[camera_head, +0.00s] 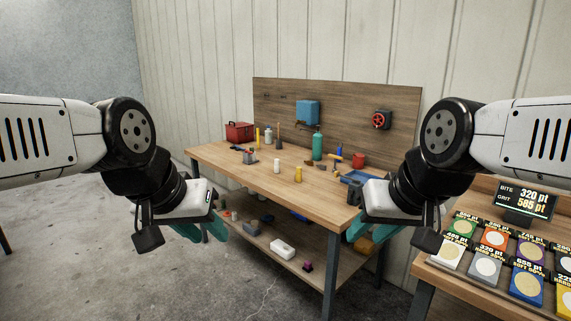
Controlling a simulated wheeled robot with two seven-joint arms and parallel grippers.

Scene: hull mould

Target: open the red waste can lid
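A small red can (358,160) stands at the back right of the wooden workbench (265,172). It is the likely waste can; at this size I cannot make out its lid or whether it is open. My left gripper (203,232) hangs in front of the bench's left part, its teal fingers apart and empty. My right gripper (368,233) hangs in front of the bench's right end, its teal fingers also apart and empty. Both grippers are well away from the red can and touch nothing that I can see.
A backboard holds a blue box (307,112) and a red wheel (379,120). A lower shelf holds a white block (283,248). A side table with coloured cards (493,239) stands right.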

